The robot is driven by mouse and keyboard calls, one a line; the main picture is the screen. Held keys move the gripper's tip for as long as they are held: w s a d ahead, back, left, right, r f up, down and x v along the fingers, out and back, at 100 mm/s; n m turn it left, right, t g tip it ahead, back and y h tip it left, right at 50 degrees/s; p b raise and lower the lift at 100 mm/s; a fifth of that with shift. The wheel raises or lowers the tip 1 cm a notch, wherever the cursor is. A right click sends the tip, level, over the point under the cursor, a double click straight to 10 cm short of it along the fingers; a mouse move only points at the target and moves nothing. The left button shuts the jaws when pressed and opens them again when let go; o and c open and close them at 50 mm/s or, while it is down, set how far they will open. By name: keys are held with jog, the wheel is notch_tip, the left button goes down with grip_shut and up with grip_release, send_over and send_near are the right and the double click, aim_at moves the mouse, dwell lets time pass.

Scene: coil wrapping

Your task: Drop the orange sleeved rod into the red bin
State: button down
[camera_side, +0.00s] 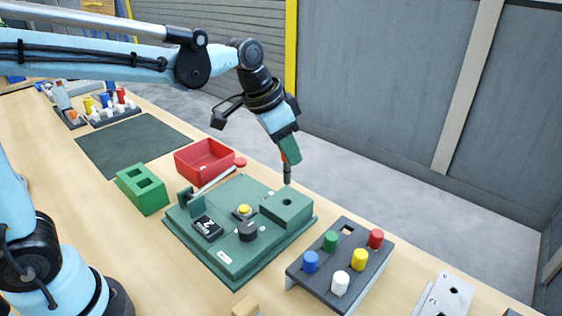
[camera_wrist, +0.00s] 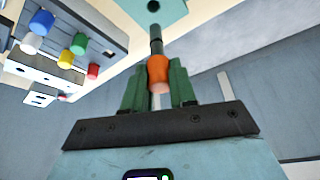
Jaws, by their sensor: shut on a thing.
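My gripper (camera_side: 289,157) is shut on the orange sleeved rod, whose dark lower end (camera_side: 287,175) points down above the green machine. In the wrist view the orange sleeve (camera_wrist: 158,70) sits between the two green fingers of my gripper (camera_wrist: 158,84), with the dark shaft extending away from it. The rod is near upright, above the green block with a hole (camera_side: 287,207); the side view shows a gap between the rod's tip and the hole. The red bin (camera_side: 205,160) stands to the left of the rod, behind the machine, and looks empty.
The green machine (camera_side: 228,255) has a lever, a yellow button and a black knob. A dark rack (camera_side: 325,277) with several coloured pegs stands at the right front. A green two-hole block (camera_side: 142,188) stands left of the machine. A dark mat (camera_side: 130,143) lies bare at the back left.

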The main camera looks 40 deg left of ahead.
jog(key=r, duration=0.3)
jog(key=a+r, duration=0.1)
jog(key=r, duration=0.1)
jog(key=shift+w, duration=0.15)
jog(key=a, duration=2.7)
jog(key=shift+s+a+f, duration=0.1)
jog(key=shift+s+f, duration=0.1)
jog(key=shift+f, duration=3.5)
jog(key=shift+s+f, duration=0.2)
jog(key=shift+f, duration=3.5)
jog(key=c, duration=0.8)
grip_release()
jog(key=shift+c, duration=0.2)
jog(key=shift+r, duration=0.1)
